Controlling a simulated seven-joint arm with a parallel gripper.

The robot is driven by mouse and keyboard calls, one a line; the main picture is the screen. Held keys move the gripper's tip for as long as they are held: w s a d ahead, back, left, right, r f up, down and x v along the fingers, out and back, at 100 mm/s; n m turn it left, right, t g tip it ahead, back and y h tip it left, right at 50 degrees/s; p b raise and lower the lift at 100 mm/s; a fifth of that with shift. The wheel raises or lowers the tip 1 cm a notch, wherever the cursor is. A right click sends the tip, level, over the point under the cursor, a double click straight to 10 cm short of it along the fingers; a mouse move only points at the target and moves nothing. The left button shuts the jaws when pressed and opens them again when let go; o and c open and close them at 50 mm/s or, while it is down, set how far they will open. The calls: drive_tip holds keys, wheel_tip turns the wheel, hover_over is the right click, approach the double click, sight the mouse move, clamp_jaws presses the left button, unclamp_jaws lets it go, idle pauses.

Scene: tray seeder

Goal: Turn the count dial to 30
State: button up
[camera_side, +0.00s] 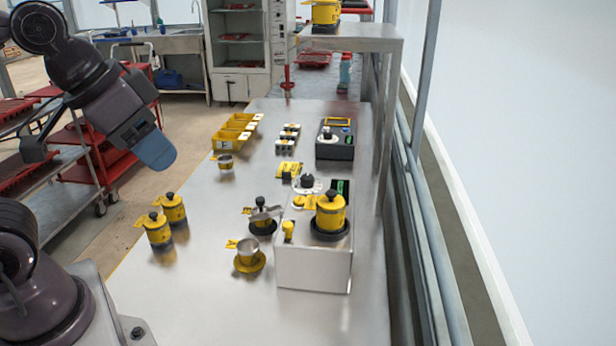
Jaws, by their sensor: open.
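A round dial with a black knob on a white marked plate (307,183) sits on top of the steel seeder box (315,262), towards its back left. I take it for the count dial; its numbers and pointer are too small to read. A small green display (341,187) is to its right. A yellow canister with a black knob (331,212) stands on the front right of the box. My gripper (157,153) is raised at the left, open and empty, well apart from the dial. Its fingers are hard to make out.
Left of the box stand a metal cup on a yellow saucer (248,258) and a black-knobbed piece (262,212). Two yellow canisters (165,222) stand further left. Yellow bins (232,133) and a black device (335,144) are behind. The table's front left is clear.

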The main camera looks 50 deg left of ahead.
drive_tip(key=shift+o, duration=1.3)
drive_tip(key=shift+f, duration=0.1)
drive_tip(key=n+g+y, duration=0.2)
drive_tip(key=n+y, duration=0.1)
drive_tip(key=n, duration=0.6)
approach(308, 177)
drive_tip(key=x, duration=0.9)
drive_tip(key=shift+a+f, duration=0.1)
drive_tip(key=c, duration=0.9)
drive_tip(key=shift+c, duration=0.2)
